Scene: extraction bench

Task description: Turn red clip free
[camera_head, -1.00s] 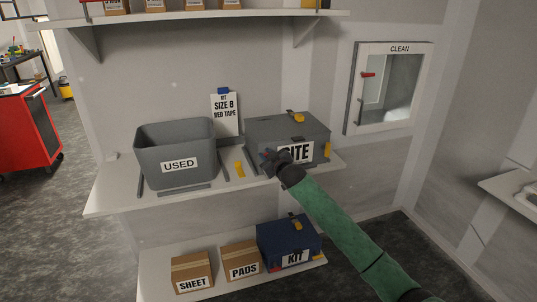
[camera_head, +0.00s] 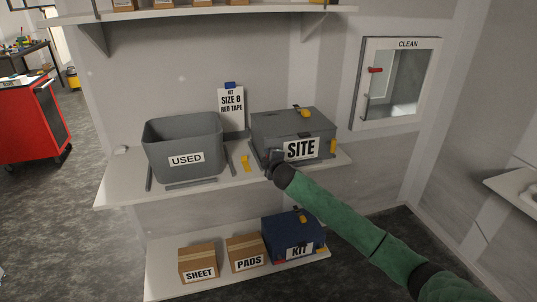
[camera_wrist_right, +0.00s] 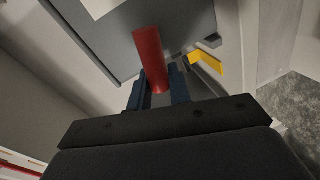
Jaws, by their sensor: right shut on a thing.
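The grey SITE box (camera_head: 268,129) stands on the middle shelf, lid down. My right gripper (camera_head: 275,158) is at the left part of its front face, beside the SITE label. In the right wrist view the red clip (camera_wrist_right: 151,58) stands out from the grey box face between the two dark blue fingers (camera_wrist_right: 158,95), which are shut on it. In the head view my gripper hides the clip. My left gripper is not in view.
A grey USED bin (camera_head: 183,136) stands left of the box. A loose yellow piece (camera_head: 245,163) lies between them. A blue KIT box (camera_head: 279,230) and cartons (camera_head: 198,257) are on the lower shelf. A CLEAN hatch (camera_head: 366,102) is on the right wall.

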